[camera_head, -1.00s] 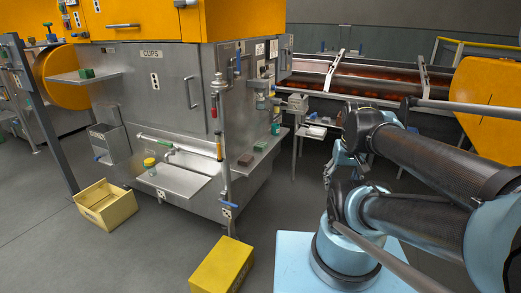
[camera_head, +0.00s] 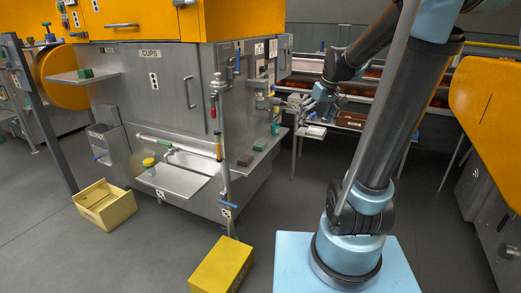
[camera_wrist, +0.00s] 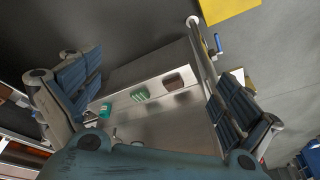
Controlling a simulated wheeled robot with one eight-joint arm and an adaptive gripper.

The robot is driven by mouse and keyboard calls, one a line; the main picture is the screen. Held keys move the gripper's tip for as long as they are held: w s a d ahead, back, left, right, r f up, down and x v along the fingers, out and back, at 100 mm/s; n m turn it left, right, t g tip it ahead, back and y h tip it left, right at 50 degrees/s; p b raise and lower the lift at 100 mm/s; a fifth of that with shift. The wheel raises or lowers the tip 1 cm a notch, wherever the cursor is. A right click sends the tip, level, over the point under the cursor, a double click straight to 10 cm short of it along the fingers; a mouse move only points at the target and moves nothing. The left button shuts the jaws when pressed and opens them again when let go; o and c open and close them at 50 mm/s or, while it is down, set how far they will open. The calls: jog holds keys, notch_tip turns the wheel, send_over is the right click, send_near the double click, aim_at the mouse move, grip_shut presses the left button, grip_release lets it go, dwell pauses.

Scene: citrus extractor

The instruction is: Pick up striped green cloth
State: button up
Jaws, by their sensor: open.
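The striped green cloth (camera_wrist: 140,95) lies folded on a steel side shelf (camera_wrist: 165,112) in the wrist view, between a brown block (camera_wrist: 173,82) and a teal cup (camera_wrist: 105,110). In the head view the cloth (camera_head: 260,146) is small on the shelf at the machine's right side. My gripper (camera_wrist: 155,85) is open and empty, its fingers spread wide to the left and right of the cloth in the picture, with a gap still between it and the shelf. In the head view my gripper (camera_head: 298,102) is beyond the shelf's right end, above its level.
A vertical pipe with a blue-handled valve (camera_head: 228,205) stands by the shelf's front end. The steel machine (camera_head: 165,95) rises beside the shelf. A small side table (camera_head: 311,132) stands right of it. Yellow boxes (camera_head: 222,266) (camera_head: 105,206) sit on the floor.

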jog(key=w+a+f+n+y, duration=0.1)
jog(key=w+a+f+n, duration=0.2)
jog(key=w, duration=0.8)
jog(key=w+a+f+n+y, duration=0.1)
jog(key=w+a+f, duration=0.3)
jog(key=w, duration=0.6)
jog(key=w+a+f+n+y, duration=0.1)
jog(key=w+a+f+n, duration=0.2)
jog(key=w, duration=0.8)
jog(key=n, duration=0.1)
send_near(261, 144)
jog(key=f, duration=0.2)
jog(key=w+a+f, duration=0.1)
jog(key=shift+f+y, duration=0.2)
jog(key=shift+y, duration=0.2)
jog(key=shift+s+x, duration=0.2)
jog(key=shift+x, duration=2.45)
jog(key=shift+a+r, duration=0.1)
jog(key=shift+a, duration=0.1)
jog(key=c, duration=1.1)
